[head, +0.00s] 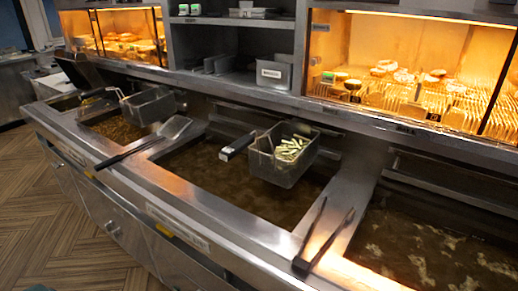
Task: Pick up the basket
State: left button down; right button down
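A dark metal frying basket (268,170) with pale green-yellow cut pieces (290,148) in it sits over the middle vat of brown oil (215,175). Neither of my grippers shows in the head view.
Metal tongs (325,235) lie on the divider right of the middle vat. A flat metal scoop (174,127) with a dark handle lies on the left divider. The right vat (430,245) holds bubbling oil. Lit food cabinets (400,75) and a shelf stand behind.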

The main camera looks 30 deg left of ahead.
aim_at(280, 156)
jog(key=j, duration=1)
jog(key=k+j, duration=0.15)
jog(key=j, duration=0.9)
jog(key=j+z, duration=0.1)
jog(key=j, duration=0.9)
jog(key=k, duration=0.05)
